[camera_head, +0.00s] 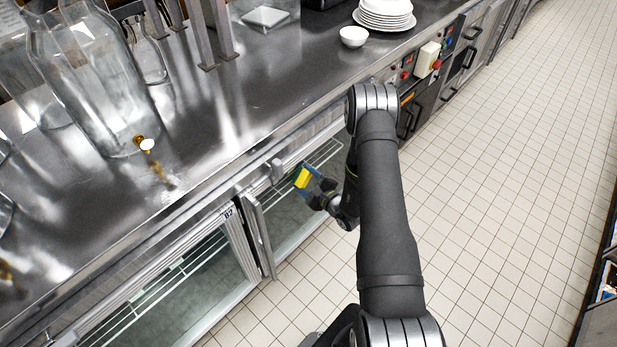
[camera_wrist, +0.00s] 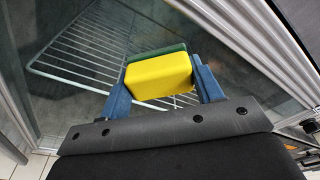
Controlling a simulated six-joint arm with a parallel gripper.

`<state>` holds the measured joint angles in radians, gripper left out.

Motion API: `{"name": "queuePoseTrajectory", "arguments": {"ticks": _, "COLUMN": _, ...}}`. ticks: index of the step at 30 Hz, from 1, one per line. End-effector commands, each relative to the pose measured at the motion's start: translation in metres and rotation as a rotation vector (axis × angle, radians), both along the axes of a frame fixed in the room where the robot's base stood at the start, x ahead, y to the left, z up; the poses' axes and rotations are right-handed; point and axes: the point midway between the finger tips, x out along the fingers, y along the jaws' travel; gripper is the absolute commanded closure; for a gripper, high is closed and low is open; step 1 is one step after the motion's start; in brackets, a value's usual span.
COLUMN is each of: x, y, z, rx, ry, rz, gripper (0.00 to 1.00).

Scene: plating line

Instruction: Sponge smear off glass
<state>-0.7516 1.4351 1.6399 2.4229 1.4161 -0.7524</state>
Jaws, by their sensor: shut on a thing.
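My gripper (camera_head: 317,187) is shut on a yellow sponge (camera_head: 303,178) with a dark green side. In the wrist view the sponge (camera_wrist: 160,77) sits between the two blue fingers of my gripper (camera_wrist: 163,86), its yellow face toward the camera. The sponge is in front of a glass door (camera_head: 292,205) of the under-counter fridge. The glass (camera_wrist: 232,45) fills much of the wrist view behind the sponge. I cannot tell whether the sponge touches it. No smear can be made out on the glass in either view.
A steel counter (camera_head: 260,100) runs above the fridge doors. A large glass dispenser (camera_head: 85,85) stands on it at the left. A white bowl (camera_head: 353,37) and stacked plates (camera_head: 385,14) stand at the back. A second glass door (camera_head: 180,285) is at lower left. The tiled floor (camera_head: 510,180) is clear.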

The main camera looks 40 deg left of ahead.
Motion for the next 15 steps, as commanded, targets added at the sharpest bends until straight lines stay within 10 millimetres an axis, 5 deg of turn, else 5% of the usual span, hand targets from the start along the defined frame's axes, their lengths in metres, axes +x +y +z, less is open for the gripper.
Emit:
{"name": "queuePoseTrajectory", "arguments": {"ticks": 7, "x": 0.001, "y": -0.003, "z": 0.0, "rx": -0.001, "ry": 0.001, "rz": -0.003, "gripper": 0.65}}
{"name": "queuePoseTrajectory", "arguments": {"ticks": 15, "x": 0.001, "y": -0.029, "z": -0.001, "rx": -0.002, "ry": 0.003, "rz": -0.005, "gripper": 0.65}}
